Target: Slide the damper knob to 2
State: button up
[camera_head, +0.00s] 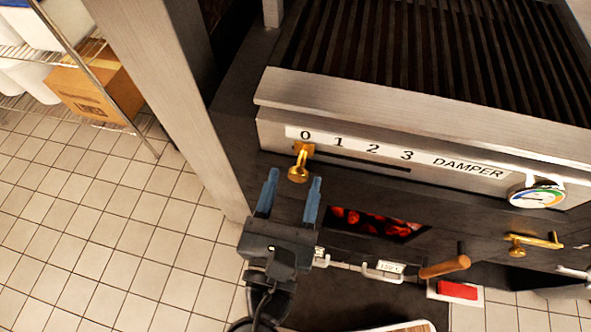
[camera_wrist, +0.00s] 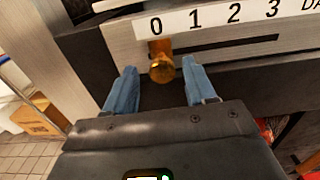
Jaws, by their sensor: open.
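The brass damper knob (camera_head: 299,172) sits at the left end of its slot, under the 0 on the white damper scale (camera_head: 372,147), which reads 0, 1, 2, 3. The 2 is further right along the same slot. In the wrist view the knob (camera_wrist: 162,68) stands out from the panel, between and a little beyond the fingertips. My gripper (camera_head: 291,184) has two blue fingers, spread apart and empty. It points at the panel just below the knob in the head view. In the wrist view my gripper (camera_wrist: 158,70) has a finger on either side of the knob, with visible gaps.
A round gauge (camera_head: 537,194) and a brass latch (camera_head: 532,242) are on the right. Glowing coals (camera_head: 372,222) show in an opening below the scale. A wooden handle (camera_head: 445,267) sticks out beneath. A metal post (camera_head: 178,95) stands left; tiled floor lies beyond.

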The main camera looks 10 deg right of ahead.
aim_at(297, 178)
jog(key=shift+x, duration=1.5)
jog(key=shift+d, duration=0.1)
jog(key=shift+c, duration=0.4)
grip_shut()
